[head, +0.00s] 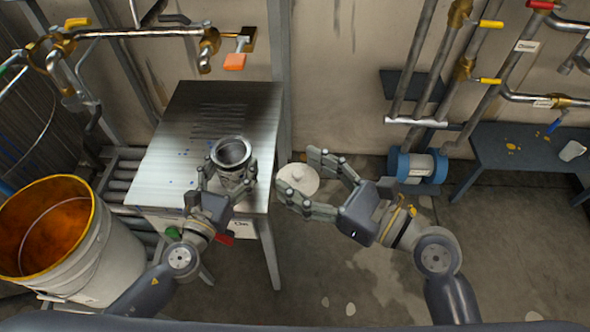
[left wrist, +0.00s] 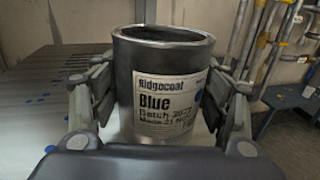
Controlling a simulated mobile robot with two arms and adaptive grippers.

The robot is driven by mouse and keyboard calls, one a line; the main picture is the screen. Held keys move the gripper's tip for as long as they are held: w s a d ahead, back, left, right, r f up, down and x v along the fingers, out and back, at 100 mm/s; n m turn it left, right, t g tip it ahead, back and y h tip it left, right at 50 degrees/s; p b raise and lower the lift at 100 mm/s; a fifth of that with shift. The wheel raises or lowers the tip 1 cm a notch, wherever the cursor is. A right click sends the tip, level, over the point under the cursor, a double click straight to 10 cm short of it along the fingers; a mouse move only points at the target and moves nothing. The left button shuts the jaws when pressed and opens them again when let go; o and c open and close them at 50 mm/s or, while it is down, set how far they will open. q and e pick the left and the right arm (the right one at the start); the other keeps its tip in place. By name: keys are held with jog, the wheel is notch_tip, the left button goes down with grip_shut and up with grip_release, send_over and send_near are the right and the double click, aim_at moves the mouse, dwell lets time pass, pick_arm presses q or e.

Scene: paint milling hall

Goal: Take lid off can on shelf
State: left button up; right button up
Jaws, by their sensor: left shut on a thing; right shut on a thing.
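The can (head: 233,154) stands upright and open at the top on the metal shelf (head: 190,110). In the left wrist view the can (left wrist: 162,85) has a white label reading "Ridgecoat Blue". My left gripper (head: 228,178) is shut around the can's sides, one finger on each side. The round pale lid (head: 298,179), with a small knob, is off the can. My right gripper (head: 300,180) is shut on the lid and holds it to the right of the shelf, over the floor. The inside of the can looks dark.
A white bucket (head: 110,262) with a yellow rim and orange inside stands at the left. Pipes with valves (head: 205,45) hang above the shelf. A dark bench (head: 510,150) and a blue pump (head: 418,166) are at the right. The floor at front centre is open.

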aim_at(305, 184)
jog(key=shift+r, duration=2)
pick_arm(q)
jog(key=o, duration=1.1)
jog(key=shift+o, duration=0.2)
jog(key=shift+s, duration=0.1)
